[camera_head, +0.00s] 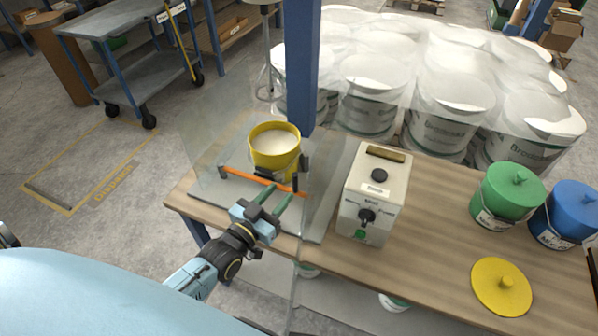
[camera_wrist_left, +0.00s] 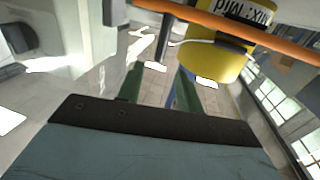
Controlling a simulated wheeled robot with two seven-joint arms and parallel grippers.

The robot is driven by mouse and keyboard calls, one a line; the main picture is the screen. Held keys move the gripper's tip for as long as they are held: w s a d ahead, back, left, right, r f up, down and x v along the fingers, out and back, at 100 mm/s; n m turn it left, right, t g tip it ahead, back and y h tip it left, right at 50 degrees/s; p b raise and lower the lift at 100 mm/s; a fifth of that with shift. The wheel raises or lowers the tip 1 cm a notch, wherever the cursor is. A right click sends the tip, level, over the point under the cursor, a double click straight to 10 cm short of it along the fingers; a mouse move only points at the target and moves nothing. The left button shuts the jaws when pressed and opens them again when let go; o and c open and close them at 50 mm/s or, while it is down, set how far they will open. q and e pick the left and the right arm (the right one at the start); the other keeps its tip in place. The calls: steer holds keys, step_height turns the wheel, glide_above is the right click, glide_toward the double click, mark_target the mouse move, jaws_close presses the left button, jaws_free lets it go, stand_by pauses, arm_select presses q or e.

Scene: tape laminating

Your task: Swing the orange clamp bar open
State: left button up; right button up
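The orange clamp bar (camera_head: 243,178) runs across the front of an open yellow bucket (camera_head: 274,162) in the head view. Its ends are near a dark bracket on the left and a dark block on the right. The bar also crosses the top of the left wrist view (camera_wrist_left: 225,24), in front of the bucket (camera_wrist_left: 215,57). My left gripper (camera_head: 281,191) is open, its green fingers pointing at the right half of the bar. In the wrist view, its fingers (camera_wrist_left: 158,84) are apart with nothing between them. Contact with the bar cannot be told. My right gripper is not in view.
Clear panels stand around the bucket station, beside a blue post (camera_head: 301,70). A control box (camera_head: 391,190) stands to the right. A yellow lid (camera_head: 501,286), a green bucket (camera_head: 511,193) and a blue bucket (camera_head: 565,213) are farther right. The wooden tabletop (camera_head: 430,240) between them is clear.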

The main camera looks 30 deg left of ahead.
arm_select(q)
steer(key=w+d+b, duration=0.1)
steer(key=w, duration=0.8)
steer(key=shift+w+d, duration=0.2)
steer(key=shift+w, duration=0.1)
jaws_close()
